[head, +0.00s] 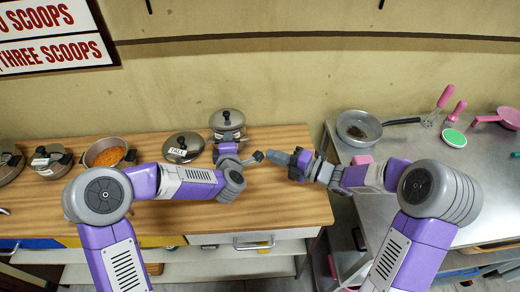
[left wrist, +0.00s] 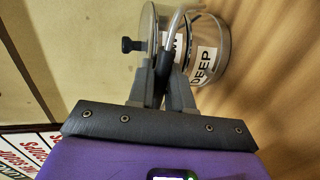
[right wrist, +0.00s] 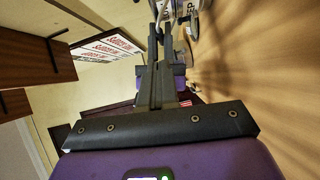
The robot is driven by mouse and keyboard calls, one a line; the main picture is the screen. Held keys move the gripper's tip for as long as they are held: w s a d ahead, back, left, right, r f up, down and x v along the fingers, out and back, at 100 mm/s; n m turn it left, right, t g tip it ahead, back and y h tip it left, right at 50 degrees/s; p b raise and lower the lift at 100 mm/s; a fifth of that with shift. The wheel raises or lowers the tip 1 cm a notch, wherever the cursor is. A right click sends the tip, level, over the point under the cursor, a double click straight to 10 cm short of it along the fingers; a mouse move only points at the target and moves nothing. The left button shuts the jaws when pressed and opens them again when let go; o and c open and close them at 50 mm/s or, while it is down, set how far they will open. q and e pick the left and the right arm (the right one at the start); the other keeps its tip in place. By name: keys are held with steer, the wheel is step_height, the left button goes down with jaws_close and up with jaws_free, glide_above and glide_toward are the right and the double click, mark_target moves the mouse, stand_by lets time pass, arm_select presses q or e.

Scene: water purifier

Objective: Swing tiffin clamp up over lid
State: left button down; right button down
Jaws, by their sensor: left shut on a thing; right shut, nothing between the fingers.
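The lidded steel tiffin (head: 227,123) stands at the back edge of the wooden table, its lid on and a dark knob on top. In the left wrist view the tiffin (left wrist: 217,45) appears sideways, with a "DEEP" label. My left gripper (head: 227,147) is in front of it, shut on the dark grip of the clamp (left wrist: 165,60). The clamp's wire curves from the fingers toward the tiffin; whether it lies over the lid is unclear. My right gripper (head: 264,157) is shut and empty, to the right of the tiffin. Its fingers (right wrist: 157,40) point toward the tiffin.
A lid or low pot labelled "TALL" (head: 183,146) is left of the tiffin. A pot of orange food (head: 107,153) and other lidded pots (head: 49,160) are further left. The metal counter (head: 400,148) at right holds a frying pan (head: 358,128).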

steer(key=x, duration=0.9)
steer(key=shift+w+a, duration=0.1)
steer(key=shift+a, duration=0.05)
